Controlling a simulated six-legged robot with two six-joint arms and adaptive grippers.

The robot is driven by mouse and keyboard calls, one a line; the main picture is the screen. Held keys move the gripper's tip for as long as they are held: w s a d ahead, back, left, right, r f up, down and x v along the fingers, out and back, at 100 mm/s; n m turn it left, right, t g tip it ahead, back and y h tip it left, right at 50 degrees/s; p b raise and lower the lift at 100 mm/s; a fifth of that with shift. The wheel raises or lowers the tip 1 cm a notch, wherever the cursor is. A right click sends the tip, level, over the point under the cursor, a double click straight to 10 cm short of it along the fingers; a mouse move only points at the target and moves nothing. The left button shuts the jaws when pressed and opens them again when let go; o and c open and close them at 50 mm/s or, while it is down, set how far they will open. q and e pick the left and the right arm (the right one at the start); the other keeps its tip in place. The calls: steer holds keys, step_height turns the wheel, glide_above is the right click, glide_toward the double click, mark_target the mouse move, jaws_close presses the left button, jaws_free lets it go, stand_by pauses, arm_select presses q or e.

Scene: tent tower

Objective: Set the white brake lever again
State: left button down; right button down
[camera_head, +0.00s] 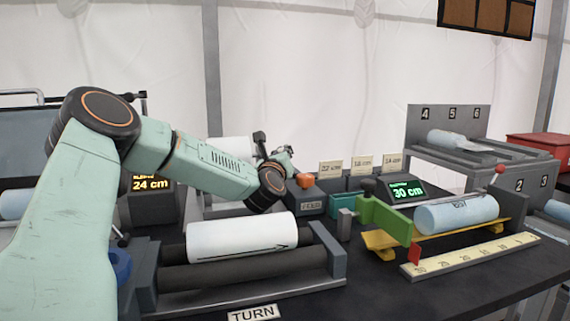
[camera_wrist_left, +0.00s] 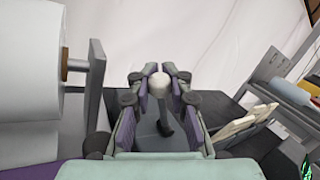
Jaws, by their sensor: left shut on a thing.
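In the left wrist view the brake lever has a round white knob (camera_wrist_left: 157,86) on a dark stem (camera_wrist_left: 165,122). My left gripper (camera_wrist_left: 158,78) is around this knob, its fingers closed on it from both sides. In the head view my left gripper (camera_head: 278,153) is behind the white roll on the rollers, near a box marked FEED. The lever is not clear in the head view; my gripper and wrist cover that place. My right gripper is in neither view.
A white roll (camera_head: 242,237) lies on dark rollers in front. The FEED box (camera_head: 312,203) has an orange knob (camera_head: 304,181). To the right are a green plate (camera_head: 384,219) and a pale blue roll (camera_head: 457,214).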

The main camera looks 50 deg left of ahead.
arm_select(q)
steer(key=shift+s+d+f, duration=0.15)
steer(key=shift+d+f, duration=0.05)
steer(key=shift+f, duration=0.2)
steer(key=c, duration=1.6)
jaws_free()
steer(key=shift+s, duration=0.1)
steer(key=shift+o, duration=0.7)
steer(key=shift+s+r, duration=0.1)
steer(key=shift+r, duration=0.1)
steer(key=shift+o, duration=1.2)
steer(key=shift+r, duration=0.1)
